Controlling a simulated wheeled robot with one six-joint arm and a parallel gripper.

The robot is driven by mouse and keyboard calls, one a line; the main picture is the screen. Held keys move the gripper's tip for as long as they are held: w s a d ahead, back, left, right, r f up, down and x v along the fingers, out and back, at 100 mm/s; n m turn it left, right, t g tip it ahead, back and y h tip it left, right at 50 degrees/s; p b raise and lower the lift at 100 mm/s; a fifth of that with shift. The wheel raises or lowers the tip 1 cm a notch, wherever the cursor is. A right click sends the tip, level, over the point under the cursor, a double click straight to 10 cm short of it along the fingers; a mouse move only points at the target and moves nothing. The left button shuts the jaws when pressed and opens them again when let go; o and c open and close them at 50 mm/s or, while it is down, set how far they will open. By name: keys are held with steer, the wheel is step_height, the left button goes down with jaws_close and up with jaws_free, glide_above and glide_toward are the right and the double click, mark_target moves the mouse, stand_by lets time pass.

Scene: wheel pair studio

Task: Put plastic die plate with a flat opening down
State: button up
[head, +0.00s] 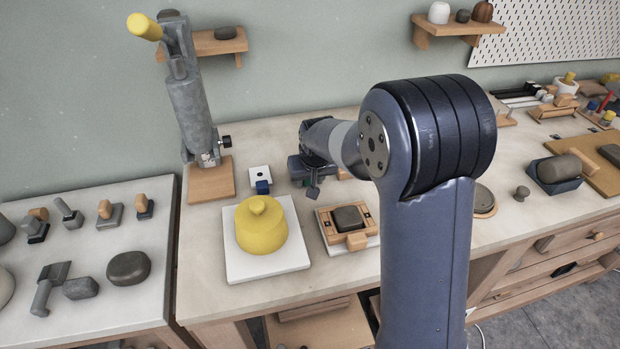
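My gripper (307,180) hangs over the bench behind the wooden frame, seen small and partly from behind. A small blue-grey tilted piece (313,193) shows at its lower end; I cannot tell whether it is a fingertip or a held die plate. A small white plate (260,173) with a dark spot lies on the bench left of my gripper, with a blue block (263,187) at its front edge. I cannot make out a flat opening on either one.
A wooden frame (358,239) holds a dark lump. A grey press (193,108) with a yellow handle stands at the back left. Tools lie on the left table (95,305).

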steer(key=shift+o, duration=1.1)
steer(key=shift+r, duration=0.15)
steer(key=shift+r, duration=0.3)
steer(key=v, duration=1.1)
steer(key=shift+s+r, duration=0.2)
steer(key=shift+s, duration=0.05)
